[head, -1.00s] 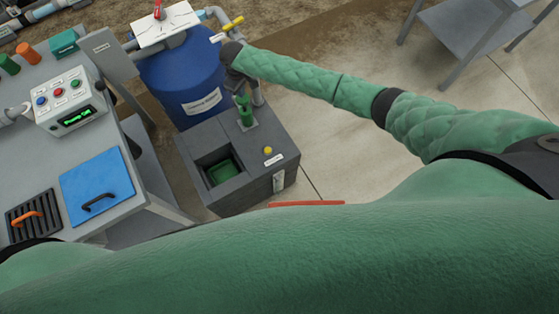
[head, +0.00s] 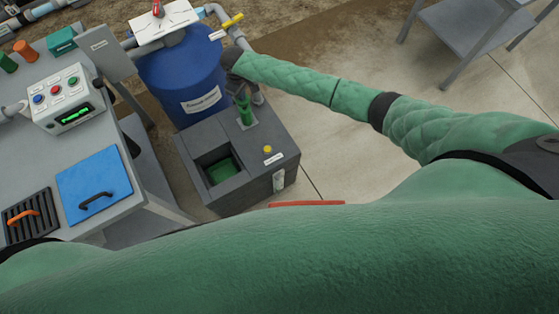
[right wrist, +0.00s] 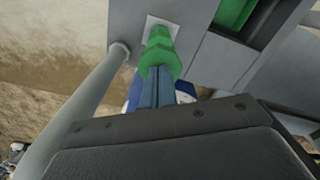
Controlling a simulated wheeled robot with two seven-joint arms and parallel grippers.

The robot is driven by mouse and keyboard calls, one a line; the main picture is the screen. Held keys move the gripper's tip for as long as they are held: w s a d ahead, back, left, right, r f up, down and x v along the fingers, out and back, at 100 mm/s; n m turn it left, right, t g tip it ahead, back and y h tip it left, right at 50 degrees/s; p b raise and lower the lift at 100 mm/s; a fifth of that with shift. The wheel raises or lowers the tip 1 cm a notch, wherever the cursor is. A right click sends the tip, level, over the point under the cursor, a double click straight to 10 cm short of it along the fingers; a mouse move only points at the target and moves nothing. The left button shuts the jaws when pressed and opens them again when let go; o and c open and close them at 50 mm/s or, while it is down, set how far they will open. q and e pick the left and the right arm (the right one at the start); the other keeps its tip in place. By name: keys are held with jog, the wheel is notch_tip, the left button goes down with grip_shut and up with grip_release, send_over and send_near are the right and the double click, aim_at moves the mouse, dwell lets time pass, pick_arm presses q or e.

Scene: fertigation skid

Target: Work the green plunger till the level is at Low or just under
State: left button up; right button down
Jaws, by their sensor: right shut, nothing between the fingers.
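The green plunger (head: 246,112) stands upright on the dark grey tank box (head: 283,140), beside the open well with green liquid (head: 220,171). My right gripper is just above the plunger; its arm and dark wrist mostly hide it in the head view. In the right wrist view the gripper's blue-grey fingers (right wrist: 158,78) are shut with nothing between them, and their tips are at the plunger's top (right wrist: 158,52). I cannot tell whether they touch. A small pale gauge (head: 279,181) is on the box's side; its level is too small to read. My left gripper is out of view.
A blue drum (head: 183,75) stands behind the box, with a yellow-handled valve (head: 231,20) and pipes near my wrist. A grey bench with a control box (head: 62,98) and a blue lid (head: 94,186) is at left.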

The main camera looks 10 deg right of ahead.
jog(key=shift+f+b, duration=0.75)
jog(key=shift+f, duration=1.2)
jog(key=shift+r, duration=0.2)
notch_tip(320, 180, up, 7)
jog(key=p, duration=0.7)
